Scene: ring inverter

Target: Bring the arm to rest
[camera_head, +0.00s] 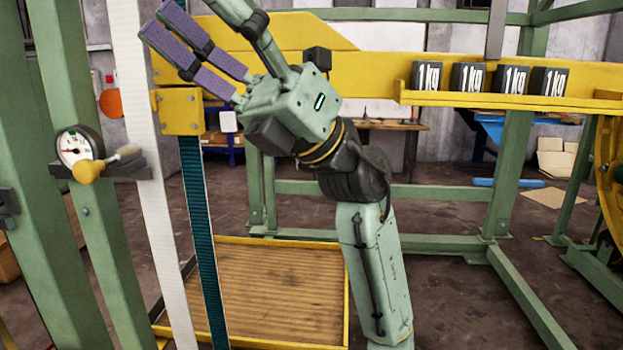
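My gripper (160,22) is at the upper left, at the end of my pale green arm (372,265). Its purple fingers point up and left, close to the white vertical strap. The fingers run side by side, and I see nothing held between them. From this angle I cannot tell whether they are open or shut. The arm rises from the lower middle, bends at a dark joint, and the wrist housing is in front of the yellow beam (375,72).
A white strap (150,150) and a teal strap (200,225) hang at left. A dial gauge (75,147) with a yellow-handled valve (90,170) is on the green frame. Several 1 kg weights (428,77) stand on the yellow ledge (510,101). A wooden platform (285,290) lies below.

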